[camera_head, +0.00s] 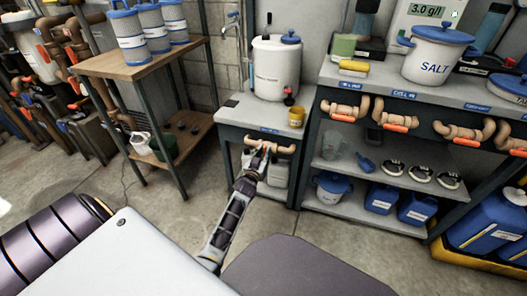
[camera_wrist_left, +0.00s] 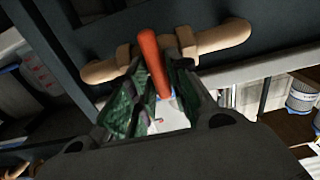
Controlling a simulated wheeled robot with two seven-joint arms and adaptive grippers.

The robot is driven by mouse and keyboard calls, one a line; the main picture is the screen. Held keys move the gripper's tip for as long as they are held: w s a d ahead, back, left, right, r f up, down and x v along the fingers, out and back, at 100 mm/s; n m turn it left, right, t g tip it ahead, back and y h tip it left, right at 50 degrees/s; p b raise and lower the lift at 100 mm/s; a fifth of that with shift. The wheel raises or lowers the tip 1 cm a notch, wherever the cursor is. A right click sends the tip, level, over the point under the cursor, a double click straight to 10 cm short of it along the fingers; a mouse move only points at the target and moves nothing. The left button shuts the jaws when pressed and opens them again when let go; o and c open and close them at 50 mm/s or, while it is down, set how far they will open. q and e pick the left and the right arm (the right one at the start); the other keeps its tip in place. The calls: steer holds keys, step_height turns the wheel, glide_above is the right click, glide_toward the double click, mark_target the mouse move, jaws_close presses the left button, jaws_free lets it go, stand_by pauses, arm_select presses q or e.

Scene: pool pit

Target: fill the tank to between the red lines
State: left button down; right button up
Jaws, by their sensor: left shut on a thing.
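A white tank (camera_head: 274,70) with a blue knob on its lid stands on a small bench (camera_head: 240,112). A small red-and-black fitting (camera_head: 289,96) shows at its lower right. I cannot make out red lines or the water level. Below the bench top runs a tan pipe valve (camera_head: 284,149), also in the left wrist view (camera_wrist_left: 222,38). My left gripper (camera_head: 262,152) is at this valve, its green-padded fingers (camera_wrist_left: 155,90) on either side of the orange valve handle (camera_wrist_left: 152,58), shut on it. The handle is mostly hidden by the gripper in the head view. My right gripper is not in view.
A yellow cup (camera_head: 297,116) stands on the bench's right edge. To the right, a long bench holds a salt pot (camera_head: 435,58), with several tan valves with orange handles along its front. A wooden-topped shelf (camera_head: 120,65) with canisters stands left. Bare floor (camera_head: 180,215) lies between.

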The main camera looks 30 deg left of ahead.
arm_select(q)
steer(key=c, duration=1.4)
jaws_free()
steer(key=shift+c, duration=0.2)
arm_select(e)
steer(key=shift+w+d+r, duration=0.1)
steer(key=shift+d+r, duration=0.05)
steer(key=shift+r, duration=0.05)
arm_select(q)
steer(key=v, duration=0.7)
steer(key=shift+s, duration=0.25)
steer(key=shift+s+d+f, duration=0.1)
steer(key=shift+s, duration=0.05)
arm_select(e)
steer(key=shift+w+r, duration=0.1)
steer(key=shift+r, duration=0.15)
